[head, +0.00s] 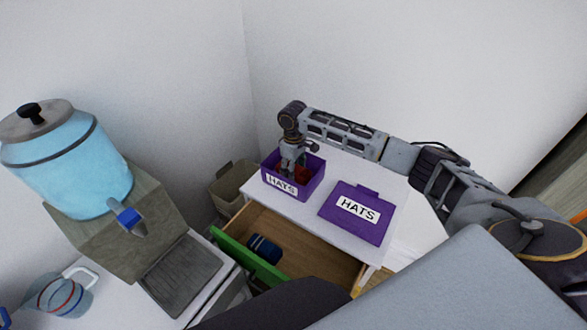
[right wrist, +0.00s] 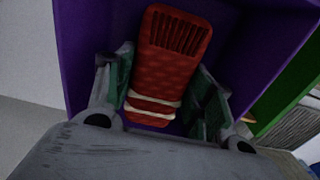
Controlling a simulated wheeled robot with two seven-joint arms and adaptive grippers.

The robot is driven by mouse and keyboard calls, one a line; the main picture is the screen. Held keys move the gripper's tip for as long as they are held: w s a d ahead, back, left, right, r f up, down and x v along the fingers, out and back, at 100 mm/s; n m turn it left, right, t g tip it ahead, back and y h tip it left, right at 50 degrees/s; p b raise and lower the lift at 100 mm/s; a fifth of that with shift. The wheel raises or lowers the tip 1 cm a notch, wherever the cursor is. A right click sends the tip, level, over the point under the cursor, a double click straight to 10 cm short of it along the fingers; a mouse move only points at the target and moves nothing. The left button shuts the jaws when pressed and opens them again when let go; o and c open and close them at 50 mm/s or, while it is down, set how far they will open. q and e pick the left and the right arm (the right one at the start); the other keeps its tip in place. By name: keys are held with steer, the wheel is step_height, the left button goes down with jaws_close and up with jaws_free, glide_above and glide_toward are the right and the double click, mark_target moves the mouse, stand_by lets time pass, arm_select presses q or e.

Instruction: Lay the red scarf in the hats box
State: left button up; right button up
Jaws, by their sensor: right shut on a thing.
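The purple hats box (head: 308,188) stands open on the white cabinet top, with a white HATS label on its front. My right gripper (head: 292,172) points down into it. In the right wrist view, the red scarf (right wrist: 168,58), folded with cream stripes and a ribbed end, lies between the fingers of my right gripper (right wrist: 160,110). The purple box wall (right wrist: 85,50) surrounds it there. The gripper is shut on the scarf, inside the box; whether the scarf touches the floor of the box is hard to tell. My left gripper is out of view.
The purple HATS lid (head: 372,232) lies flat right of the box. Below, an open drawer with a green front (head: 245,262) holds a dark blue rolled item (head: 264,248). A beige bin (head: 232,180) stands left of the cabinet. A drink dispenser (head: 70,165) and glass mug (head: 58,295) are at left.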

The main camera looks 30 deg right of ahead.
stand_by(0.3)
steer(key=o, duration=1.1)
steer(key=shift+f, duration=0.1)
steer(key=shift+c, duration=0.2)
steer(key=shift+r, duration=0.2)
step_height(320, 180, up, 12)
steer(key=shift+f, duration=0.1)
